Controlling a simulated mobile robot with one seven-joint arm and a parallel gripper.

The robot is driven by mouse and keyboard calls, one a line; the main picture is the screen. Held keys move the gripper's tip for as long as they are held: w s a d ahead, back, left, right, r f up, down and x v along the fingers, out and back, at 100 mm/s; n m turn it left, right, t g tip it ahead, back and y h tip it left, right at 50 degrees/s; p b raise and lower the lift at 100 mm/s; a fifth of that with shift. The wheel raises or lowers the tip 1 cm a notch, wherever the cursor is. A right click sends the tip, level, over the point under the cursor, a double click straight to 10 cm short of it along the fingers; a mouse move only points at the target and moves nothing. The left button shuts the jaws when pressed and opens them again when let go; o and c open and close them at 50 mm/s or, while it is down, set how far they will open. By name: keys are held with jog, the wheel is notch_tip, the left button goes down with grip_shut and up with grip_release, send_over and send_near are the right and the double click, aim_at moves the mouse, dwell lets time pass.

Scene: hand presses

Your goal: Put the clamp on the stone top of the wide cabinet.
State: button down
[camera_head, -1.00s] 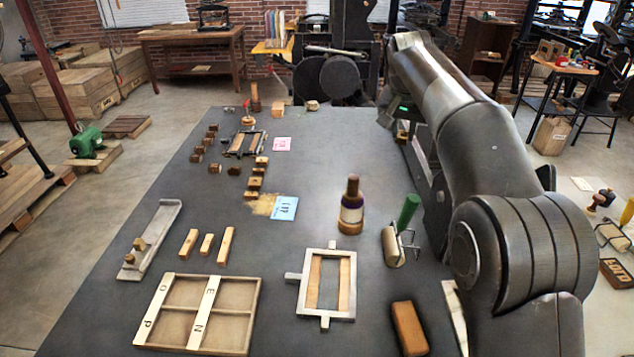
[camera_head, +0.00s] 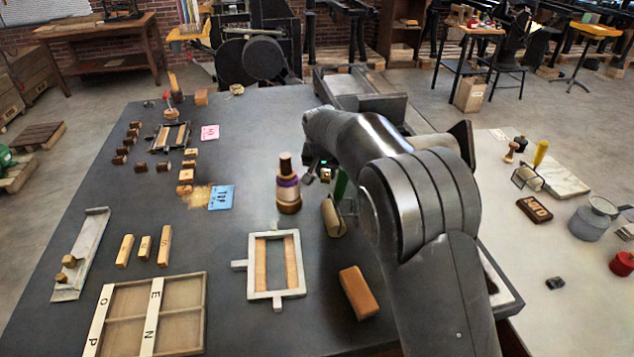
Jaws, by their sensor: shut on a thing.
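My gripper (camera_head: 318,171) is at the far end of my arm, over the right part of the wide dark grey stone top (camera_head: 225,250). The arm hides most of it. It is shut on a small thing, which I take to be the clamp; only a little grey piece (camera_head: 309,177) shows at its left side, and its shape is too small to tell. I cannot tell whether it touches the surface. The gripper is right of the brown bottle with a purple band (camera_head: 288,190) and beyond the roller (camera_head: 333,217).
A metal frame with wooden strips (camera_head: 291,289) and a brown block (camera_head: 358,292) lie nearer. A divided wooden tray (camera_head: 196,335) is at the front left. The dark top is bare left of the bottle. A pale table (camera_head: 520,245) with tools stands right.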

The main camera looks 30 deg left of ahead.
aim_at(325, 181)
notch_tip(325, 181, down, 5)
jog(key=shift+r, duration=0.1)
dwell(0.3)
jog(key=c, duration=1.2)
grip_release()
jog(key=shift+f, duration=0.2)
jog(key=shift+r, duration=0.1)
jog(key=v, duration=0.5)
jog(key=shift+a+r, duration=0.1)
jog(key=shift+r, duration=0.05)
notch_tip(325, 181, up, 7)
